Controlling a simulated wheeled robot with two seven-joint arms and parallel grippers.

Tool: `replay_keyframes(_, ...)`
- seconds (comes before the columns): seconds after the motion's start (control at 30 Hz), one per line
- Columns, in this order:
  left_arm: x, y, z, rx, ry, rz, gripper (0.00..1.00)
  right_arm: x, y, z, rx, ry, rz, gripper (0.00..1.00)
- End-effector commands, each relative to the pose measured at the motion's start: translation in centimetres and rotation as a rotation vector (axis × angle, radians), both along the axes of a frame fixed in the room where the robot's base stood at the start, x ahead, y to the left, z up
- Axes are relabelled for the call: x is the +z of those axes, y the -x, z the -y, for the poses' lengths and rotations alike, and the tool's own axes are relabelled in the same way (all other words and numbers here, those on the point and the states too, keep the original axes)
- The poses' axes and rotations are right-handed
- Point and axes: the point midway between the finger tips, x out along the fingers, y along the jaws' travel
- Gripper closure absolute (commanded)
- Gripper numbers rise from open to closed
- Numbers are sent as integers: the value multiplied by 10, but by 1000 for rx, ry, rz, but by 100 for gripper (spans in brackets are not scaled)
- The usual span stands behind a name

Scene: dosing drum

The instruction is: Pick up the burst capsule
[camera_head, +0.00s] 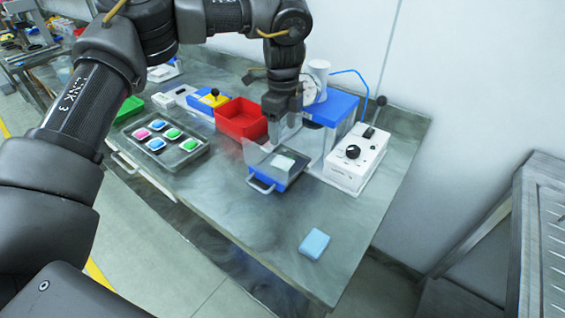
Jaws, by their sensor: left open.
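A blue drawer (262,178) with a grey handle and clear walls stands pulled out at the front of the blue and white machine. A pale, whitish-green piece (284,163) lies in it; it may be the burst capsule, but it is too small to be sure. My left gripper (284,127) is open and points down, above and behind the drawer, apart from the pale piece. A dark tray (158,147) at the left holds several pink, blue and green capsules. My right gripper is not in view.
A red bin (241,119) stands left of my gripper. A white control box (354,162) with a black knob stands right of the drawer. A light blue sponge-like block (314,243) lies near the front right.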

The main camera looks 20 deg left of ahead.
Motion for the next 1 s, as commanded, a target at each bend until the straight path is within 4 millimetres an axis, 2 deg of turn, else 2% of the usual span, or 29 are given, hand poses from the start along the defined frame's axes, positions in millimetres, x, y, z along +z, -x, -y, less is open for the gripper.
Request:
replay_keyframes(0.27, -42, 1, -1, 2, -2, -4, 36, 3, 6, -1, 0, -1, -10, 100)
replay_keyframes(0.5, -52, 2, -2, 3, -2, -3, 36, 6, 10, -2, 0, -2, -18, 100)
replay_keyframes(0.8, -93, 4, -3, 4, -2, -3, 36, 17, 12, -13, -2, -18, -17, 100)
replay_keyframes(1.0, -99, 3, -3, 4, 0, 0, 36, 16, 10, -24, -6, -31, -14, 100)
